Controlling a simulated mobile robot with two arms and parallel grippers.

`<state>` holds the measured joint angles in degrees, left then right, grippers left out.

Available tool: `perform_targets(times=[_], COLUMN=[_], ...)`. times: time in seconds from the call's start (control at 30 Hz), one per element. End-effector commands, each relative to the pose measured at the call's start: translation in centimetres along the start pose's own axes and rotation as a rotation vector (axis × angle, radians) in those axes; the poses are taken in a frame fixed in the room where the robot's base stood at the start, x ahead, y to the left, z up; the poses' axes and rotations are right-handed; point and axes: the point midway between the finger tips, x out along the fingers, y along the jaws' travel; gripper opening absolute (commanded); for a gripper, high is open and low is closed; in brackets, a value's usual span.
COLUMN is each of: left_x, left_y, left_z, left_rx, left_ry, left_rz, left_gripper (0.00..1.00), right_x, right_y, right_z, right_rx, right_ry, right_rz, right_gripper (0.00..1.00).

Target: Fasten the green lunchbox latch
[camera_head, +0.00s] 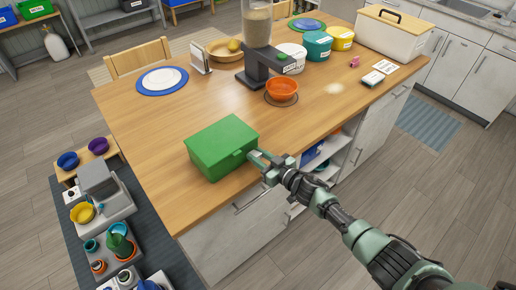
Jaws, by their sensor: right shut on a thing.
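The green lunchbox (215,143) sits near the front edge of the wooden counter (150,123), with its lid down. My right gripper (257,157) reaches in from the lower right to its right front side. Its fingertips are shut at the green lunchbox latch, just below the lid edge. The fingers largely hide the latch, so I cannot tell whether it is fastened. A small green tab (238,154) shows on the front beside the fingers. My left gripper is not in view.
An orange bowl (282,89) and a food dispenser (257,45) stand behind the lunchbox. A blue plate (143,87) lies at the back left. Canisters (317,46) and a white bin (392,36) stand at the back right. The counter left of the lunchbox is clear.

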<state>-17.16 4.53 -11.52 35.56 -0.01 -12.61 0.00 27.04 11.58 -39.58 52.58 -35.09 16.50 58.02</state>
Motion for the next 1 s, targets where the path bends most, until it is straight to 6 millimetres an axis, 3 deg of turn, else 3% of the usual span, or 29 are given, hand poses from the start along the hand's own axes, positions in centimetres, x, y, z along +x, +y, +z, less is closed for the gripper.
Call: perform_targets(times=[0.1, 0.57, 0.6, 0.63, 1.0], left_x=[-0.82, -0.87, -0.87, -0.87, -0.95], left_y=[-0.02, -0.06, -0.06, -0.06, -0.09], left_z=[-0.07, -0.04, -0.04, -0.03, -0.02], left_rx=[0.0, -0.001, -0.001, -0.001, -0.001], left_ry=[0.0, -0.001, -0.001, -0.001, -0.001], left_rz=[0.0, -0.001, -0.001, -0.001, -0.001], left_gripper=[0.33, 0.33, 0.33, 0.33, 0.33], right_x=[-0.01, 0.05, 0.05, 0.05, -0.21], right_y=[0.07, 0.04, 0.04, 0.04, 0.04], right_z=[-0.29, -0.09, -0.09, -0.09, -0.14], right_rx=[0.0, 0.001, 0.0, 0.0, 0.0], right_ry=[-0.016, -0.023, -0.023, -0.023, -0.022], right_rz=[0.002, 0.001, 0.001, 0.001, 0.001], right_gripper=[0.0, 0.0, 0.38, 0.47, 0.49])
